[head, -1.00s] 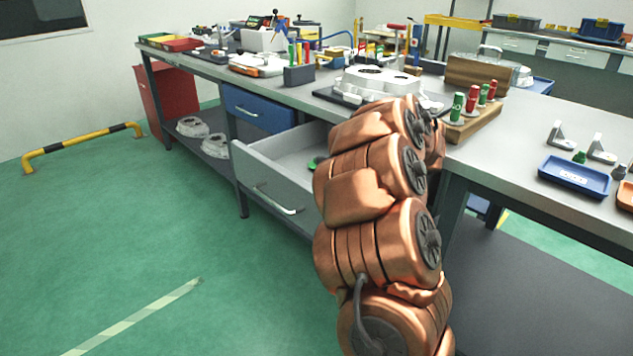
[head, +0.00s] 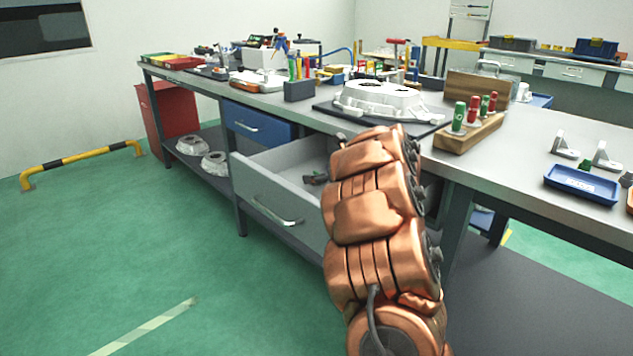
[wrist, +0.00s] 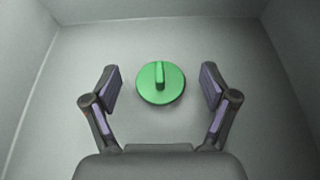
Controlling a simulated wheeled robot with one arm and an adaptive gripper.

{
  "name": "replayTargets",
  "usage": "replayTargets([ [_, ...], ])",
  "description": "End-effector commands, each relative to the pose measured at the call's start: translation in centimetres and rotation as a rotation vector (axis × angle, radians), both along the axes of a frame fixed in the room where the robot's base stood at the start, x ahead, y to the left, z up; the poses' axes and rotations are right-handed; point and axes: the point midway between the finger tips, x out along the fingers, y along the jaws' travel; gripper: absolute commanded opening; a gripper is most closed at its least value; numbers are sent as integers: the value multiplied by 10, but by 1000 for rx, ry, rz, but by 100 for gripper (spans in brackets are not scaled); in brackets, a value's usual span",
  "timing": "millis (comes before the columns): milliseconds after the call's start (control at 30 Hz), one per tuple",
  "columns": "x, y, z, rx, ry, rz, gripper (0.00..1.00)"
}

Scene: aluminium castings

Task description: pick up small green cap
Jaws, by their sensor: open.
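The small green cap (wrist: 160,84) is a round disc with a raised grip bar across its top. In the wrist view it lies on the grey floor of the open drawer (wrist: 160,38). My gripper (wrist: 161,88) is open, with one finger on each side of the cap and a gap between each finger and the cap. In the head view my gripper (head: 316,179) is partly visible inside the drawer (head: 262,178). The cap cannot be made out there.
The drawer walls stand around my gripper. The workbench (head: 505,170) is above, with a white casting (head: 375,100) and a wooden block (head: 468,136) holding green and red plugs. A blue tray (head: 580,185) is at the right. A closed blue drawer (head: 258,125) is beside the open one.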

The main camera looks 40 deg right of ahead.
Motion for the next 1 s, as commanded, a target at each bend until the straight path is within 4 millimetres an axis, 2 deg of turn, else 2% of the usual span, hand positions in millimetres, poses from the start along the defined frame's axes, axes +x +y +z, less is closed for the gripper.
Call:
replayTargets([
  [100,11,1,-6,2,0,2,85],
  [333,12,0,-5,0,0,0,85],
  [733,12,0,-5,0,0,0,43],
  [1000,12,0,-5,0,0,0,41],
])
